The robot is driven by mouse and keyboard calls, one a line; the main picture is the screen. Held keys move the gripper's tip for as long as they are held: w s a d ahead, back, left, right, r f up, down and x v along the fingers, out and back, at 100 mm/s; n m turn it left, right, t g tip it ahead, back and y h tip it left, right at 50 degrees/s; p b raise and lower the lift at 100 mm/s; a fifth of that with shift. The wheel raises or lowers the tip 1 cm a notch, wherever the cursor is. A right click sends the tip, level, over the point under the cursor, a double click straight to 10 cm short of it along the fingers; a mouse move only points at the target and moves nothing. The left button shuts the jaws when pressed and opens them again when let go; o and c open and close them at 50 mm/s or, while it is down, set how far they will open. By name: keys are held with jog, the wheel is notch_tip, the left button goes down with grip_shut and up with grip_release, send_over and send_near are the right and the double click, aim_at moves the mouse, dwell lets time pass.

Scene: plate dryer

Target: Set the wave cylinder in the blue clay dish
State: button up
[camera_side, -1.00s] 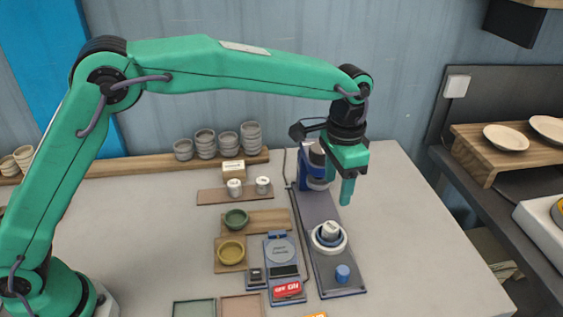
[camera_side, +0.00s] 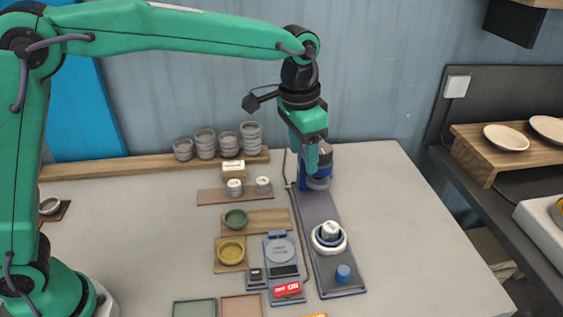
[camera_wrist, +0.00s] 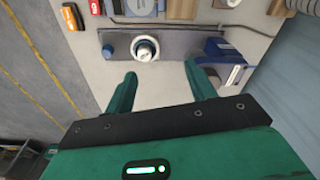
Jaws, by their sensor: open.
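A blue dish (camera_side: 317,243) sits inside a white ring (camera_side: 342,247) on the grey plate of the device at right. A white cylinder (camera_side: 330,231) with a dark mark stands in the blue dish, slightly tilted; the mark is too small to read as a wave. It also shows in the wrist view (camera_wrist: 144,49). Two other white cylinders, a left one (camera_side: 234,188) and a right one (camera_side: 263,186), stand on a brown strip. My gripper (camera_side: 312,166) is open and empty, above and behind the blue dish. Both fingers show in the wrist view (camera_wrist: 160,72).
A blue and white upright part (camera_side: 318,179) stands at the back of the device, near my gripper. A blue knob (camera_side: 343,273) is at its front. Green (camera_side: 236,219) and yellow (camera_side: 231,250) dishes and a scale (camera_side: 281,252) lie to the left. Stacked grey bowls (camera_side: 251,137) stand behind.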

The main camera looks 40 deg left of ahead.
jog(key=s+a+r+n+t, duration=0.1)
jog(key=s+a+r+n, duration=0.1)
jog(key=s+a+r, duration=0.45)
jog(key=s+a+f+n+t, duration=0.1)
jog(key=s+a+f+n, duration=0.1)
jog(key=s+a, duration=0.5)
jog(key=s+a+f+n+t, duration=0.2)
jog(key=s+a, duration=0.5)
jog(key=s, duration=0.3)
jog(key=shift+a+f+t, duration=0.3)
jog(key=shift+a, duration=0.05)
jog(key=shift+c, duration=0.8)
jog(key=shift+w+r, duration=0.1)
jog(key=shift+w, duration=0.05)
